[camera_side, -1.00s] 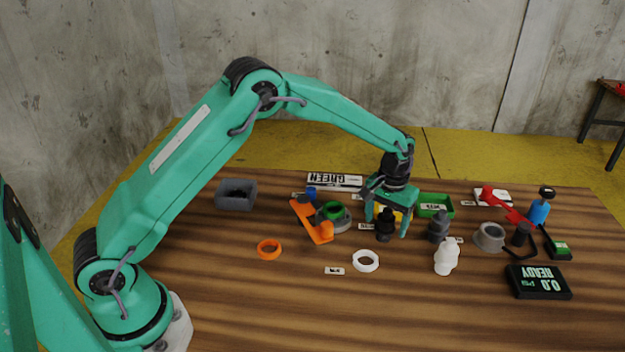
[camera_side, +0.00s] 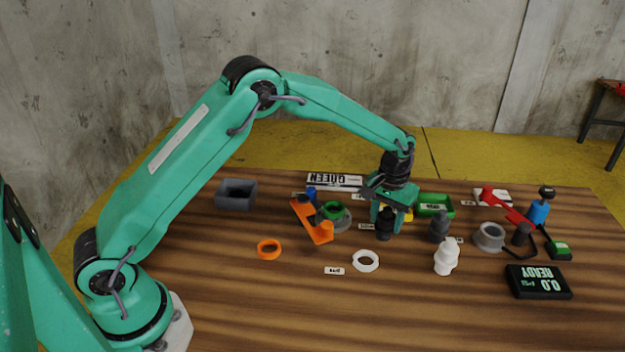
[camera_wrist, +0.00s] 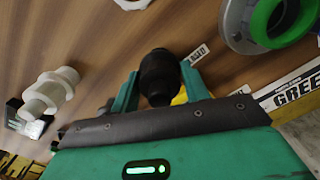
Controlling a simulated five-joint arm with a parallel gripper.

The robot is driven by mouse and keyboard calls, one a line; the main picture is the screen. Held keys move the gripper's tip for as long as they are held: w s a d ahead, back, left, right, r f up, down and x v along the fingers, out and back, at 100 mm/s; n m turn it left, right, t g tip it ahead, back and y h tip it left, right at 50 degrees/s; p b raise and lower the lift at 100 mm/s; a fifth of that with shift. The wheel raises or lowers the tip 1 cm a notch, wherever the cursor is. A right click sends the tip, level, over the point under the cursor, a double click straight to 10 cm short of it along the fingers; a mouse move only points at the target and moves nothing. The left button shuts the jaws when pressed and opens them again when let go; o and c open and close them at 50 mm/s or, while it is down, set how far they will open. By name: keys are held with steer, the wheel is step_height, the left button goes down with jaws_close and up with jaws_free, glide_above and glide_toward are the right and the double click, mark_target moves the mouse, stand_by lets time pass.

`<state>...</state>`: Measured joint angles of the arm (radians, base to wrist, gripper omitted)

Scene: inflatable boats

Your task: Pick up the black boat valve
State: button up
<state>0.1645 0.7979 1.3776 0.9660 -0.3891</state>
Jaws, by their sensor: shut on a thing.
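The black boat valve (camera_side: 385,228) stands upright on the wooden table, with my gripper (camera_side: 386,216) come down over it. The jaws are shut on its upper part, one finger on each side. In the wrist view the black valve (camera_wrist: 160,76) sits between the two green fingers of my gripper (camera_wrist: 158,88). Its base seems to rest on the table; I cannot tell whether there is a gap under it. A dark grey valve (camera_side: 438,228) stands just to the right, and a white valve (camera_side: 446,257) stands nearer the front.
An orange wrench (camera_side: 312,222) and a grey ring with a green insert (camera_side: 345,222) lie to the left. A white ring (camera_side: 365,261) and an orange ring (camera_side: 269,249) lie in front.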

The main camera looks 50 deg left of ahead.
mark_target(389, 208)
step_height(389, 208, up, 4)
steer(key=shift+r, duration=0.1)
steer(key=s+d+r, duration=0.6)
steer(key=s+d, duration=0.1)
steer(key=d, duration=0.2)
steer(key=shift+s+r, duration=0.25)
steer(key=shift+a, duration=0.1)
steer(key=a+r, duration=0.2)
steer(key=a, duration=0.8)
steer(key=w+a+r, duration=0.1)
steer(key=a+r, duration=0.1)
steer(key=a, duration=0.8)
steer(key=shift+a+f, duration=0.1)
steer(key=shift+f, duration=0.15)
steer(key=shift+w+f, duration=0.1)
steer(key=shift+f, duration=5.1)
steer(key=shift+f, duration=0.5)
